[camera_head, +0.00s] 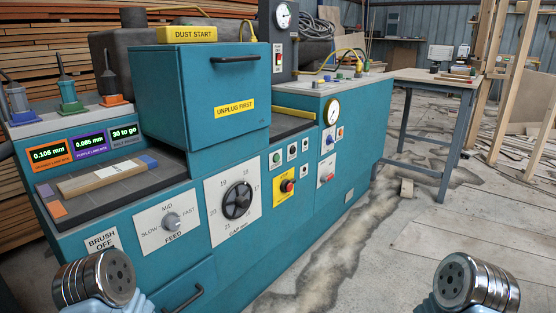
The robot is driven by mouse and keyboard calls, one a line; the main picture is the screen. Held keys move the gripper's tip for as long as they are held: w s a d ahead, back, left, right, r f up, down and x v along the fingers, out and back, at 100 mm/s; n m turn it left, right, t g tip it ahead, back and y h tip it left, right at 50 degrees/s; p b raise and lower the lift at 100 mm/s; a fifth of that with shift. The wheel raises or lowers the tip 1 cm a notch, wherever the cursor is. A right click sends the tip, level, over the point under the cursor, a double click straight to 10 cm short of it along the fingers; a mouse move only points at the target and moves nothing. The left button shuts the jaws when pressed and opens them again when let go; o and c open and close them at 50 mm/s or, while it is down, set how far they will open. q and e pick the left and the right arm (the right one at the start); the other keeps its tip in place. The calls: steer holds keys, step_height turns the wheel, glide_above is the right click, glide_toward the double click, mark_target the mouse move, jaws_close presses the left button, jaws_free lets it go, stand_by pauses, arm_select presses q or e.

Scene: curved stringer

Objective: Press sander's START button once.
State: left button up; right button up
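The sander is a large teal machine (286,229) that fills the middle of the view. Its front has small button plates: one with a dark green-looking button (275,159), and two beside it (292,152) and (305,144). Their lettering is too small to read, so I cannot tell which is START. A red mushroom button (287,186) sits on a yellow plate below them. Rounded metal arm parts of mine show at both lower corners, apart from the machine. No gripper fingers show.
The front also carries a black gap handwheel (237,200), a grey feed knob (172,222) and a gauge (332,112). A wooden piece (100,177) lies on the left bed. A workbench (446,83) stands at right. The floor before the machine is clear.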

arm_select(q)
jaws_close()
stand_by(1.5)
